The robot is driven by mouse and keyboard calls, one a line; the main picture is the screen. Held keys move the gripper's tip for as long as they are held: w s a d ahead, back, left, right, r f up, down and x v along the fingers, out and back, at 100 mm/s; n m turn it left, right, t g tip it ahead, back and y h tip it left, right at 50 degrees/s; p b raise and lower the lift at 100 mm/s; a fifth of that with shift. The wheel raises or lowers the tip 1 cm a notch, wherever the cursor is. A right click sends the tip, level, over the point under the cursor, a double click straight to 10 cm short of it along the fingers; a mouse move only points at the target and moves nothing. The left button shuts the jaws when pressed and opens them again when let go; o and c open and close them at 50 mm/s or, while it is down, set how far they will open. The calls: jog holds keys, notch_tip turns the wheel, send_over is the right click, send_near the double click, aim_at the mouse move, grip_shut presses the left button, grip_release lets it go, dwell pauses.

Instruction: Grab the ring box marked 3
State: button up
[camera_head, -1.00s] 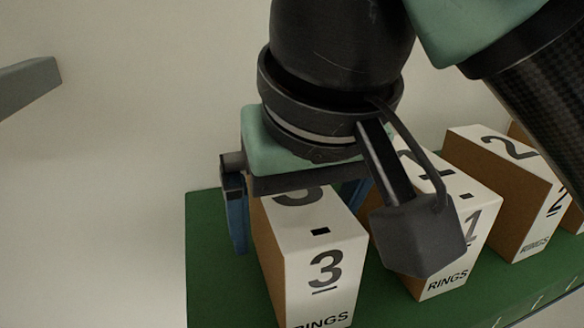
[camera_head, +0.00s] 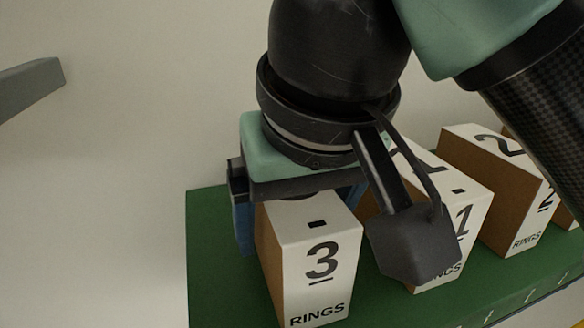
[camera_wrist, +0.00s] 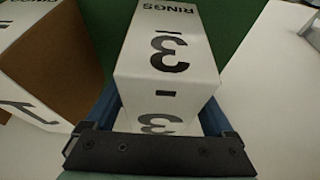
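The ring box marked 3 (camera_head: 318,258) stands upright on a green shelf, white on its front and top with a brown side. It also shows in the wrist view (camera_wrist: 168,52). My gripper (camera_head: 298,215) is over its top from above, with one blue finger on each side. In the wrist view the fingers of my gripper (camera_wrist: 160,118) straddle the box. A narrow gap appears between the box and the finger on the picture-left side in the head view. The finger on the other side is mostly hidden there.
The ring box marked 1 (camera_head: 473,215) stands just right, partly hidden by my wrist. The box marked 2 (camera_head: 527,220) stands farther right. The green shelf (camera_head: 212,270) is bare left of box 3. A grey bar (camera_head: 30,85) juts in at far left.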

jog(key=c, duration=1.2)
jog(key=shift+c, duration=0.4)
jog(key=shift+r, duration=0.15)
